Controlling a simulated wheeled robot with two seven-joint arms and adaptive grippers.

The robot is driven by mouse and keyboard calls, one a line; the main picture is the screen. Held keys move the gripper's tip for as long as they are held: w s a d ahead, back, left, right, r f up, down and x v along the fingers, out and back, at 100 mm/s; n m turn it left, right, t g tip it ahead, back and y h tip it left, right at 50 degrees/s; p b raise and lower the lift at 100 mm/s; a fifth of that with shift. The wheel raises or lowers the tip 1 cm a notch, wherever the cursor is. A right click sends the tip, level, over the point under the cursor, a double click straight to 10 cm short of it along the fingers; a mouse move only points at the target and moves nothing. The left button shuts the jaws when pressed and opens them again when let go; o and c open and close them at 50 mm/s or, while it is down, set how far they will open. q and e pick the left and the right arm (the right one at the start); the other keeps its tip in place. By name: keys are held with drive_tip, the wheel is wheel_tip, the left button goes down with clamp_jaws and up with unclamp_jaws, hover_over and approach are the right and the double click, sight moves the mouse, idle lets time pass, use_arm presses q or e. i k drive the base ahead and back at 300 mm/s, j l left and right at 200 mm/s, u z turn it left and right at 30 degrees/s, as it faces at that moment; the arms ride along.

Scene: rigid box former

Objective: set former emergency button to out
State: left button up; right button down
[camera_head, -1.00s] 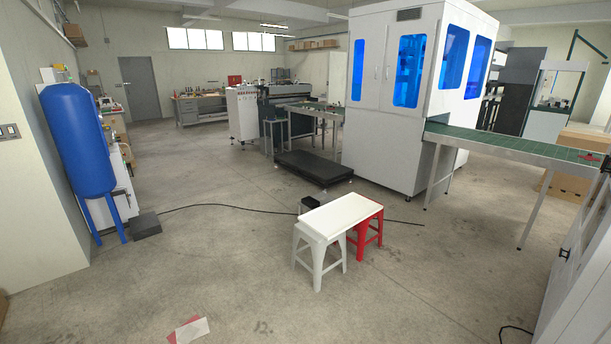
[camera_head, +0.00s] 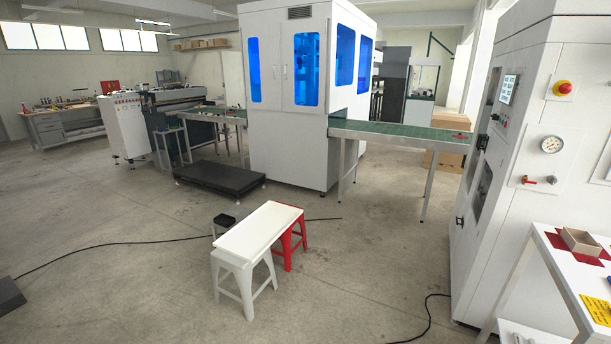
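The white box former machine (camera_head: 535,215) stands at the right of the head view. Whether the button is pushed in or out cannot be told at this distance. Neither of my grippers shows in the view.
A white table (camera_head: 562,268) with a small box (camera_head: 586,242) on a red sheet stands before the machine at lower right. A white bench (camera_head: 257,232) and a red stool (camera_head: 290,246) stand mid-floor. A black cable (camera_head: 428,318) lies near the machine. Open floor lies between.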

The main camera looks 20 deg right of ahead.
sight(565, 88)
drive_tip(key=i+z, duration=0.3)
drive_tip(key=z, duration=0.15)
drive_tip(key=i+z, duration=0.25)
drive_tip(key=z, duration=0.2)
drive_tip(key=i+z, duration=0.3)
drive_tip(key=z, duration=0.15)
drive_tip(key=i+z, duration=0.25)
drive_tip(key=z, duration=0.2)
drive_tip(key=i+z, duration=0.25)
drive_tip(key=z, duration=0.2)
drive_tip(key=i+j+z, duration=0.25)
drive_tip(key=z, duration=0.2)
drive_tip(key=i+j+z, duration=0.2)
drive_tip(key=z, duration=0.15)
drive_tip(key=i+j+z, duration=0.55)
drive_tip(key=z, duration=0.15)
drive_tip(key=j, duration=0.1)
